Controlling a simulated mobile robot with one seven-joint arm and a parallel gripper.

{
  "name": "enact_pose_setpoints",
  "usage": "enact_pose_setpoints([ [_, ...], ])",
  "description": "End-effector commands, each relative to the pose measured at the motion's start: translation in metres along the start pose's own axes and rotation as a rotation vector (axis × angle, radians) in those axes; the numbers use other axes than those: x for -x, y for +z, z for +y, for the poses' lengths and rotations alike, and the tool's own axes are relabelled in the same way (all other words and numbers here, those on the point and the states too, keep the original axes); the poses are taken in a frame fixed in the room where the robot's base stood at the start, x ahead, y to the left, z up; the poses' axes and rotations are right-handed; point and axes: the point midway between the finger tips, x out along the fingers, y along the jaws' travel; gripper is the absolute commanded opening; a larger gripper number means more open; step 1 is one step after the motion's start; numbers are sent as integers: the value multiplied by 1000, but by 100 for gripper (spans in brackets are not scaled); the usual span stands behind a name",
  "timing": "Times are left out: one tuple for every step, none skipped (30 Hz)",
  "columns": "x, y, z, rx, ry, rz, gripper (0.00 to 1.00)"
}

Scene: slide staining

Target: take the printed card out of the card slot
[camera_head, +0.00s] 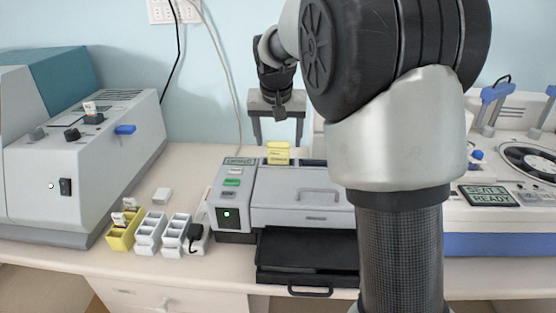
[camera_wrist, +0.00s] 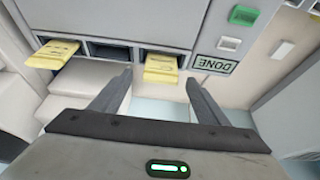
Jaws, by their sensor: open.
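A yellow printed card (camera_head: 278,153) stands up at the back of the grey printer (camera_head: 300,190) in the head view. In the wrist view this yellow card (camera_wrist: 161,68) sticks out of a slot beside the DONE display (camera_wrist: 213,65). A second yellow card (camera_wrist: 54,54) sticks out further left there, with an empty dark slot (camera_wrist: 110,51) between them. My gripper (camera_head: 278,141) is open above and behind the card in the head view. In the wrist view my gripper's fingers (camera_wrist: 160,88) lie either side of the nearer card, with clear gaps and nothing held.
Small racks, one yellow (camera_head: 123,236) and others white (camera_head: 150,238), stand left of the printer. A large grey machine (camera_head: 75,180) is further left. The black tray (camera_head: 305,255) extends at the printer's front. My arm hides the printer's right side.

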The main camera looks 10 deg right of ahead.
Motion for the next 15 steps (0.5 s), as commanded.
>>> enact_pose_setpoints([
  [-2, 0, 0, 0, 0, 0, 69],
  [-3, 0, 0, 0, 0, 0, 69],
  [-5, 0, 0, 0, 0, -1, 69],
  [-7, 1, 0, 0, 0, -1, 69],
  [-9, 1, 0, 0, 1, -2, 69],
  [-13, 2, 0, 0, 1, -3, 69],
  [-17, 3, 0, 0, 1, -3, 69],
  [-21, 4, 0, 0, 1, -4, 69],
  [-28, 5, 0, 0, 1, -5, 69],
  [-32, 5, -1, 0, 1, -4, 69],
  [-37, 6, -1, 0, 1, -4, 69],
  [-44, 6, -1, 0, 2, -4, 69],
  [-47, 5, -1, 0, 1, -3, 69],
  [-50, 5, -1, 0, 1, -2, 69],
  [-54, 5, -1, 0, 1, -2, 69],
])
